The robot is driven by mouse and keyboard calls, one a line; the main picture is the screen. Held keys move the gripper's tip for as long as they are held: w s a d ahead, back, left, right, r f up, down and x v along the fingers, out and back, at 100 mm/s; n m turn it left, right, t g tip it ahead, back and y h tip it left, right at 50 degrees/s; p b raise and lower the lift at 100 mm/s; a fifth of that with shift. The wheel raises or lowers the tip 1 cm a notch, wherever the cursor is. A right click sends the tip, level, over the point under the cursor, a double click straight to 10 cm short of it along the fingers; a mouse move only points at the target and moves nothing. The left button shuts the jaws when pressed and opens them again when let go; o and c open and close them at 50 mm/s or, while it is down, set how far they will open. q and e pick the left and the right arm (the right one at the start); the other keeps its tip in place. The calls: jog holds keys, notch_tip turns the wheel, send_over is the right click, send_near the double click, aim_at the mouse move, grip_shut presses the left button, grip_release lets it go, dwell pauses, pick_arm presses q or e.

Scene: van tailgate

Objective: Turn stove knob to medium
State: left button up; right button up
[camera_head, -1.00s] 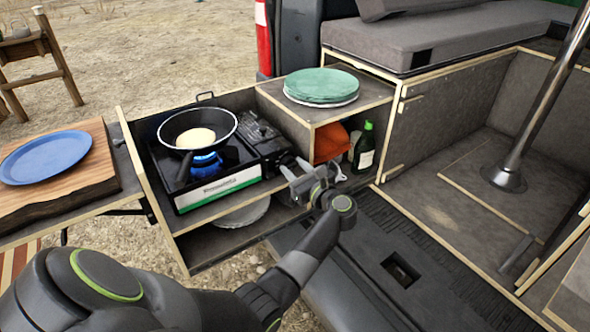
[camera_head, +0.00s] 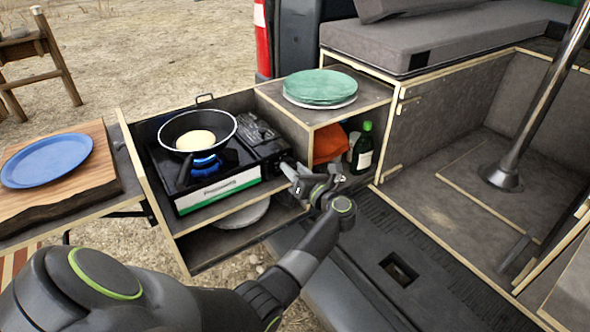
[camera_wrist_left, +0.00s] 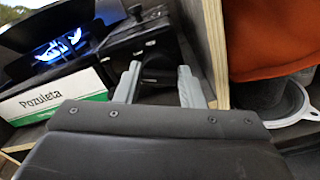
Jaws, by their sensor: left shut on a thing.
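The camping stove (camera_head: 218,192) stands in the pulled-out drawer, with a blue flame (camera_head: 205,164) burning under the dark pan (camera_head: 170,135). The stove's labelled front and flame also show in the left wrist view (camera_wrist_left: 55,98). My left gripper (camera_head: 287,166) is at the stove's right front end, where the knob is. In the left wrist view its two grey fingers (camera_wrist_left: 158,82) stand either side of a dark knob (camera_wrist_left: 158,66) and are shut on it. The knob's setting cannot be read. My right gripper is not in view.
A pale round food (camera_head: 195,141) lies in the pan. Right of the stove, a cubby (camera_head: 318,118) holds an orange cloth (camera_head: 330,144) and a green bottle (camera_head: 363,150), with green plates (camera_head: 320,86) on top. A blue plate (camera_head: 45,160) lies on a wooden board at left.

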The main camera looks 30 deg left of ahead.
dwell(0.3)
pick_arm(q)
jog(key=o, duration=1)
jog(key=shift+d, duration=0.1)
